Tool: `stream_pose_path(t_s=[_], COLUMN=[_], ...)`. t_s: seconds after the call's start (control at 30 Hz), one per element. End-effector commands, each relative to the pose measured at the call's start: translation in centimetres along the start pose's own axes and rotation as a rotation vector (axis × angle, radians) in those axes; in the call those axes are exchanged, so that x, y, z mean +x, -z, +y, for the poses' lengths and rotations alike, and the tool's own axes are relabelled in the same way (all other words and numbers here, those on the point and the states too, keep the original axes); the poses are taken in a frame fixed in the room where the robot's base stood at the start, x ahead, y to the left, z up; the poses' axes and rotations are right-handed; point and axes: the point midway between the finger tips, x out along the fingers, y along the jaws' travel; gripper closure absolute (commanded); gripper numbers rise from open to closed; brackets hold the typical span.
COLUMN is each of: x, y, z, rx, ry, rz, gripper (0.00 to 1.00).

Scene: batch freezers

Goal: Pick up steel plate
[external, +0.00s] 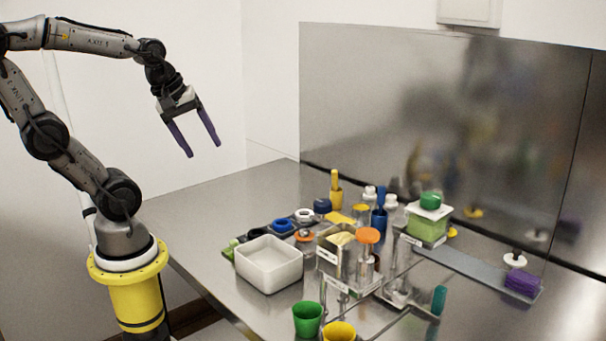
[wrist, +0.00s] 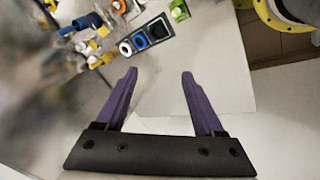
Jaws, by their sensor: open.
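My gripper (external: 203,150) is open and empty, high above the left part of the steel table in the external view. In the wrist view its two purple fingers (wrist: 159,73) stand wide apart with nothing between them. A long flat grey metal strip (external: 470,268) lies at the right of the table, with a purple block on its near end. A flat metal piece (external: 398,298) lies nearer the middle front, among small items. I cannot tell which of these is the steel plate. Both are well to the right of my gripper and below it.
A white square bin (external: 268,264), a green cup (external: 307,319) and a yellow cup (external: 339,332) stand near the front. A green-lidded tub (external: 429,222) and several bottles crowd the middle. A steel wall panel (external: 430,120) rises behind. The table's left part is clear.

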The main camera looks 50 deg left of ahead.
Motion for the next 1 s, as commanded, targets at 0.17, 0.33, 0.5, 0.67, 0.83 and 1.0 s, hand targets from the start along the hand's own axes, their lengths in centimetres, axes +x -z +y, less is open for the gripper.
stream_pose_path(t_s=[0.17, 0.33, 0.5, 0.67, 0.83, 1.0], x=[3.6, 8.5, 11.7, 12.8, 15.1, 18.0], y=[-0.2, -1.6, -3.3, -4.1, -4.8, -5.6], z=[1.5, 2.2, 1.6, 1.0, -0.1, -1.1], rx=[-0.364, -0.638, -0.634, -0.612, -0.61, -0.61], ry=[0.108, 0.276, 0.4, 0.44, 0.443, 0.441], rz=[-0.063, -0.095, -0.117, -0.127, -0.128, -0.127], gripper=[0.3, 0.3, 0.3, 0.3, 0.3, 0.3])
